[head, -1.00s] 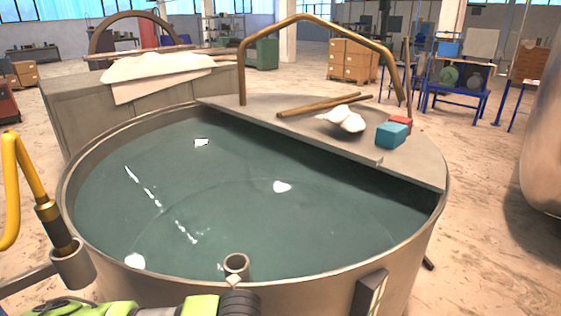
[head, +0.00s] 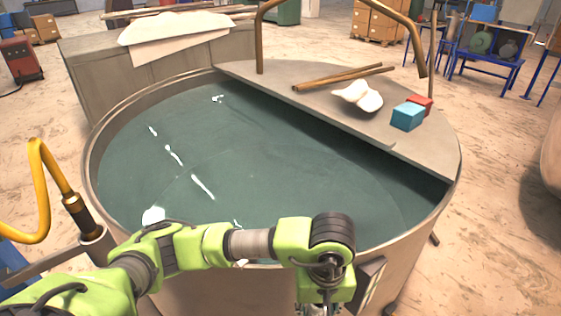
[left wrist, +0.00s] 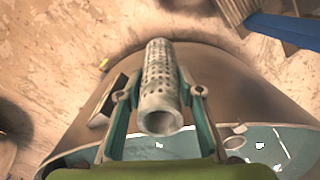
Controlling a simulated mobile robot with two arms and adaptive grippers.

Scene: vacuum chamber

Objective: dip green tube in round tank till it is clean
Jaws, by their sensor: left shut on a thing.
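The round tank (head: 215,292) is a wide metal tub filled with dark teal water (head: 240,155), and a shelf covers its far right part. My left arm crosses its near rim from the left. My left gripper (left wrist: 160,96) is at the bottom edge of the head view, mostly cut off there, outside the tank's near wall. In the left wrist view it is shut on a perforated, hollow tube (left wrist: 160,75), greyish with speckled grime and a faint green tint. The tank wall (left wrist: 232,82) and water show beyond it. My right gripper is not in view.
The shelf (head: 315,112) bears wooden sticks (head: 342,77), a white cloth (head: 357,96), a blue block (head: 408,116) and a red block (head: 420,101). A bent metal pipe arches above it. A yellow hose (head: 40,190) stands at left. The near water surface is open.

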